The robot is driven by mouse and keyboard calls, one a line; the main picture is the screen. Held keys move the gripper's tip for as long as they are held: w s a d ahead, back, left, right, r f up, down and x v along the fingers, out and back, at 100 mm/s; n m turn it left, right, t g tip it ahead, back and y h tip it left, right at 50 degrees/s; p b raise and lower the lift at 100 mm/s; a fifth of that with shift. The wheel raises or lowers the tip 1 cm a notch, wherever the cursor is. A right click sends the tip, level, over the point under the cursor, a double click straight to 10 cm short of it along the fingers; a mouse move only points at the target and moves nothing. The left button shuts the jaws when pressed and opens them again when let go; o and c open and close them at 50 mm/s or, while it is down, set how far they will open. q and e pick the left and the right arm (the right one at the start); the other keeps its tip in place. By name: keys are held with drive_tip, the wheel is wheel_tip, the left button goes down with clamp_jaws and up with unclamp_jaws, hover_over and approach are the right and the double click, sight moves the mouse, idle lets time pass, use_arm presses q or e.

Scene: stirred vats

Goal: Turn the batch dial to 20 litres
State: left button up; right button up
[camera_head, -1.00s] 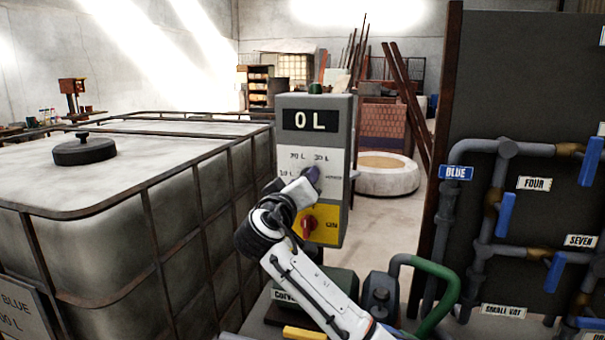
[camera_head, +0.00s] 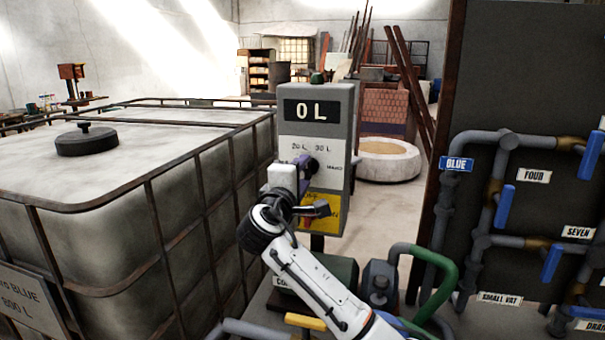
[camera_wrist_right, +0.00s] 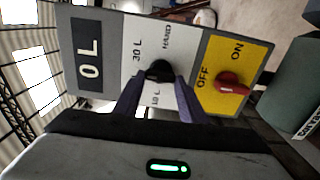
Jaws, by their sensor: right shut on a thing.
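The grey control box (camera_head: 344,130) shows 0 L on its display (camera_head: 311,112). The batch dial (camera_head: 312,165) is a black knob on the white panel under the display, with labels 20 L, 30 L and HAND around it. In the right wrist view the dial (camera_wrist_right: 159,69) sits between the purple fingers of my right gripper (camera_wrist_right: 156,85), which is shut on it. The 10 L and 30 L labels show there; 20 L is hidden. Which mark the dial points to I cannot tell. My right gripper (camera_head: 301,166) reaches the panel from below left in the head view. My left gripper is not in view.
A red switch (camera_wrist_right: 230,83) with OFF and ON sits on a yellow plate just below the dial. A large caged tank (camera_head: 120,210) stands left. A pipe board with blue valve handles (camera_head: 505,205) stands right.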

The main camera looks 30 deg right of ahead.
drive_tip(key=n, duration=0.5)
drive_tip(key=shift+f, duration=0.25)
drive_tip(key=shift+n, duration=0.4)
drive_tip(key=o, duration=1.1)
drive_tip(key=shift+c, duration=0.2)
drive_tip(key=shift+s+a, duration=0.1)
drive_tip(key=shift+a, duration=0.05)
drive_tip(key=b+v, duration=0.1)
drive_tip(key=v, duration=0.9)
drive_tip(key=shift+b, duration=0.3)
